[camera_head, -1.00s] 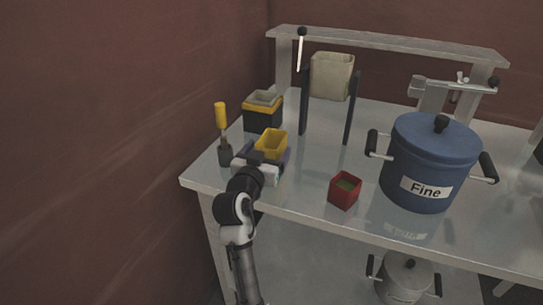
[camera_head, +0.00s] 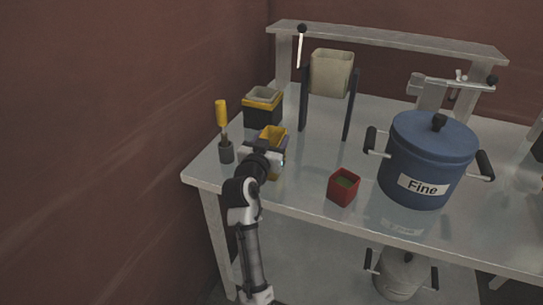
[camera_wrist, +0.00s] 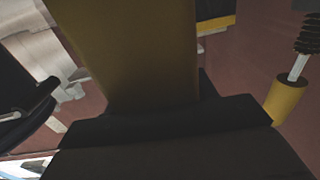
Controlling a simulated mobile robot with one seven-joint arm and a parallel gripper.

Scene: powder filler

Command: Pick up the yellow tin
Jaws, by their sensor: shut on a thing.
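The yellow tin (camera_head: 272,131) is an open, square tin near the left end of the metal table. My gripper (camera_head: 266,152) is shut on it from the front, and part of the tin shows above and below the jaws. In the wrist view the tin's yellow wall (camera_wrist: 130,50) fills the upper middle, against the dark gripper. The tin seems upright. I cannot tell clearly whether its base is clear of the table.
A black and yellow box (camera_head: 263,110) is behind. A red tin (camera_head: 343,189) and a blue pot marked "Fine" (camera_head: 430,160) stand right. A beige hopper (camera_head: 332,73) is on dark posts.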

